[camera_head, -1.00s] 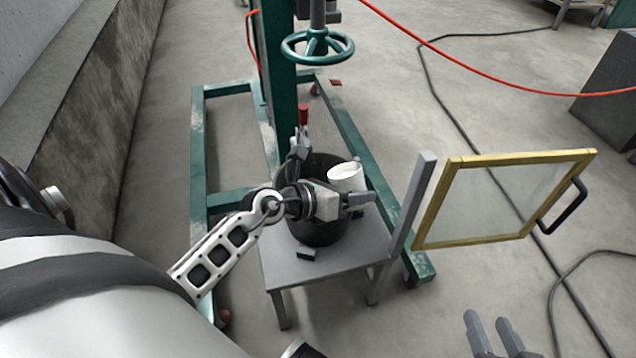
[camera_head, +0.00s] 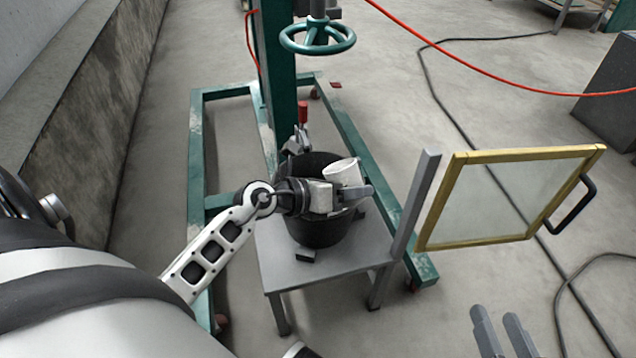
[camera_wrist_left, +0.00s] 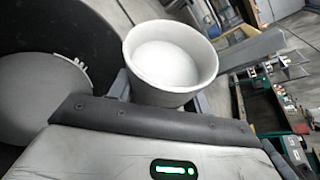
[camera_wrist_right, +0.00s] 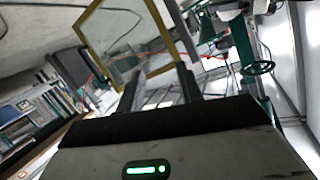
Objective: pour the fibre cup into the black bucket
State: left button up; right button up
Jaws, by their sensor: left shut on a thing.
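The white fibre cup (camera_head: 343,172) is held by my left gripper (camera_head: 350,192) above the black bucket. The cup is tilted, with its mouth toward the upper right in the head view. In the left wrist view the cup (camera_wrist_left: 160,95) shows white contents inside its rim. The black bucket (camera_head: 318,232) stands on a grey stand, and my left gripper hides part of its opening. In the left wrist view a grey round part (camera_wrist_left: 38,95) shows inside the dark bucket. My right gripper (camera_head: 498,335) is empty and open at the bottom right, its two fingers apart.
The grey stand (camera_head: 285,268) has a small dark block (camera_head: 306,256) near its front. A grey post and yellow-framed glass panel (camera_head: 510,200) stand to the right. A green frame (camera_head: 198,140) with a handwheel (camera_head: 317,38) is behind. A red hose crosses the upper right.

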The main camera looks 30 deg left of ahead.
pick_arm(q)
jog(key=shift+a, duration=0.1)
jog(key=shift+r, duration=0.1)
pick_arm(e)
jog(key=shift+w+a+r, duration=0.1)
jog(key=shift+w+r, duration=0.2)
jog(key=shift+r, duration=0.1)
pick_arm(q)
jog(key=shift+r+n+h+b, duration=0.1)
jog(key=shift+n+h+b, duration=0.2)
jog(key=shift+n+b, duration=0.1)
pick_arm(e)
jog(key=shift+a+f+t, duration=0.1)
jog(key=shift+t, duration=0.2)
pick_arm(q)
jog(key=shift+w+r+n, duration=0.1)
jog(key=shift+r+n, duration=0.1)
jog(key=shift+n, duration=0.1)
pick_arm(e)
jog(key=shift+y, duration=0.3)
pick_arm(q)
jog(key=shift+f+h+b, duration=0.1)
jog(key=shift+h+b, duration=0.2)
jog(key=shift+b, duration=0.45)
pick_arm(e)
jog(key=shift+a+m, duration=0.2)
jog(key=shift+m, duration=0.2)
